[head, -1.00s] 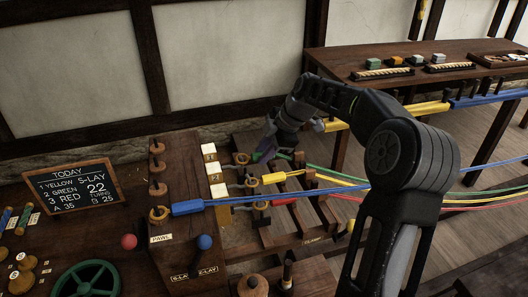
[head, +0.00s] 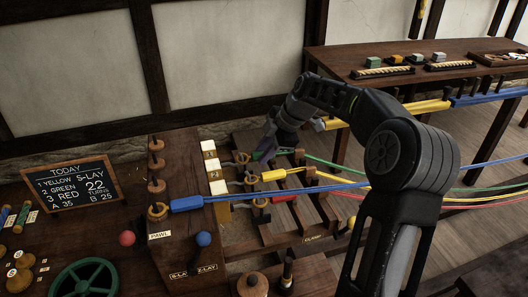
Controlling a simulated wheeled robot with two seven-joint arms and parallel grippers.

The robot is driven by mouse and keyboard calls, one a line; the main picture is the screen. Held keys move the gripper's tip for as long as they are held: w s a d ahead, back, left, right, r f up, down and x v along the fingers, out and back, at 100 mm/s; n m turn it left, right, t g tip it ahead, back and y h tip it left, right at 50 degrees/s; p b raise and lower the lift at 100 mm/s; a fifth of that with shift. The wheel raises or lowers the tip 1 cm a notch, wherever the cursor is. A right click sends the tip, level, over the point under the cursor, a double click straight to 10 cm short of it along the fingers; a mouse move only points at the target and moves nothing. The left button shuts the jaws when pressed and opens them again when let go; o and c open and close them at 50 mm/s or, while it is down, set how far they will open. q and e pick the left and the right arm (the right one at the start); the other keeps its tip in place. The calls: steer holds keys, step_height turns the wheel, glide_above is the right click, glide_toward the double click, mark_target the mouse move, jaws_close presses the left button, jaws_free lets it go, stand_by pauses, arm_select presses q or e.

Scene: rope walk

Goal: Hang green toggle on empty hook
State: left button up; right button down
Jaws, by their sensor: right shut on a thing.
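My right gripper (head: 267,148) reaches in from the right and is shut on the green toggle (head: 272,154), which is mostly hidden by the fingers. The green rope runs from it to the right. The toggle is close beside the top hook (head: 242,158) on the wooden frame; I cannot tell whether they touch. Below, the yellow toggle (head: 273,175) lies by the middle hook (head: 252,183), and the red toggle (head: 284,198) lies by the lower hook (head: 260,203). My left gripper is not in view.
The blue toggle (head: 187,204) is at a wooden ring on the post block (head: 178,240), its rope crossing in front of the frame. Several ropes stretch right. A chalkboard (head: 70,188) and green wheel (head: 85,279) are left. A back bench (head: 345,58) holds small blocks.

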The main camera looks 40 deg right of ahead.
stand_by(0.4)
steer(key=c, duration=1.1)
jaws_free()
steer(key=shift+c, duration=0.2)
steer(key=shift+r+p, duration=2.4)
steer(key=shift+r, duration=1.55)
